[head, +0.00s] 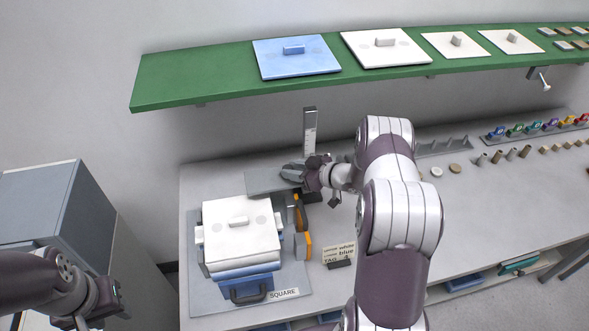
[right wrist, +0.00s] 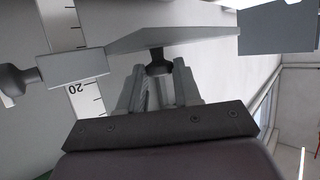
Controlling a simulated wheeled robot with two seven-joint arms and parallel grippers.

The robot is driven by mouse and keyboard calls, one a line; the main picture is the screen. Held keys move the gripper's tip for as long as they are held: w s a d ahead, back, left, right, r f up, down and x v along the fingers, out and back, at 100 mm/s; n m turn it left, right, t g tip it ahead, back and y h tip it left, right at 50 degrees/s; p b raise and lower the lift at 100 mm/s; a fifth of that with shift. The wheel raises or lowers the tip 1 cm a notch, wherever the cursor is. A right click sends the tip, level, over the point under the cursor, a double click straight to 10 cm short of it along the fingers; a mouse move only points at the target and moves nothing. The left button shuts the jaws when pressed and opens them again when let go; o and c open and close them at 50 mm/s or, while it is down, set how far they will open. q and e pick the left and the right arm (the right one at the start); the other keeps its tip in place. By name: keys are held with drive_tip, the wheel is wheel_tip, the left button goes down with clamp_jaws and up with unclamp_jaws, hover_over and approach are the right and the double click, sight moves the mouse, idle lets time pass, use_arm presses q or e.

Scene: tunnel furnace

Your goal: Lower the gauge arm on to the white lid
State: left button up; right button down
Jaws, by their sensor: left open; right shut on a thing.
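The white lid (head: 240,232) lies on the square furnace body at the left of the bench, with a small white block handle on top. The gauge arm (head: 262,182) is a flat grey plate reaching left from the upright scale post (head: 310,130), above and behind the lid's back edge and apparently apart from it. My right gripper (head: 303,173) is at the arm beside the post. In the right wrist view its fingers (right wrist: 158,88) close on a dark knob under the grey plate (right wrist: 175,36). My left gripper (head: 98,305) is open and empty at the lower left.
A grey cabinet (head: 60,215) stands left of the bench. An orange-and-grey part (head: 303,243) and a word card (head: 338,253) are right of the furnace. A green shelf (head: 215,75) with spare lids hangs behind. Small pegs and tags line the bench's right.

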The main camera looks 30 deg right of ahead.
wheel_tip(320, 180, down, 5)
drive_tip(key=b, duration=0.3)
drive_tip(key=shift+s+r, duration=0.1)
drive_tip(key=shift+r, duration=0.1)
drive_tip(key=c, duration=0.8)
unclamp_jaws()
drive_tip(key=shift+d, duration=0.1)
drive_tip(key=b+v, duration=0.3)
drive_tip(key=v, duration=0.9)
drive_tip(key=shift+s, duration=0.25)
drive_tip(key=shift+d, duration=0.1)
